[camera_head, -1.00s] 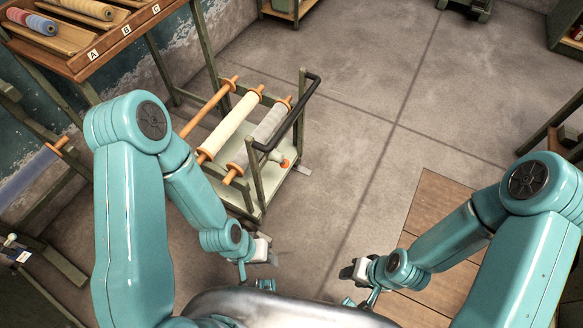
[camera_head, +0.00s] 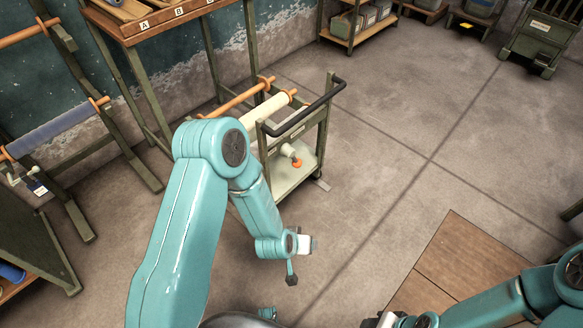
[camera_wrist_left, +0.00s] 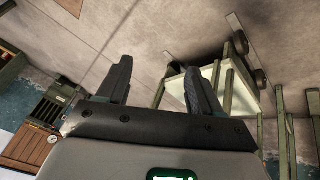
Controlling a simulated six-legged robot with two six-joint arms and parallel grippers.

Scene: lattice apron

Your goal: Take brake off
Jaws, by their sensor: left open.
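A green cart (camera_head: 292,180) with a black push handle (camera_head: 305,108) stands left of the middle in the head view, beyond my left arm. A white part with an orange knob (camera_head: 296,162) sits above its pale deck. A small flat grey piece (camera_head: 321,184) sticks out low at its right corner; I cannot tell whether this is the brake. My left gripper (camera_head: 302,262) is open and empty, in front of the cart and apart from it. In the left wrist view its fingers (camera_wrist_left: 158,82) are spread, with the cart's frame (camera_wrist_left: 240,95) beyond. My right gripper (camera_head: 382,320) is cut by the bottom edge.
The cart carries a cream roll (camera_head: 266,110) and an orange bar (camera_head: 236,98). A rack with a blue roll (camera_head: 55,130) and a lettered shelf (camera_head: 165,18) stand left. A wooden floor panel (camera_head: 455,265) lies right. The concrete floor between is clear.

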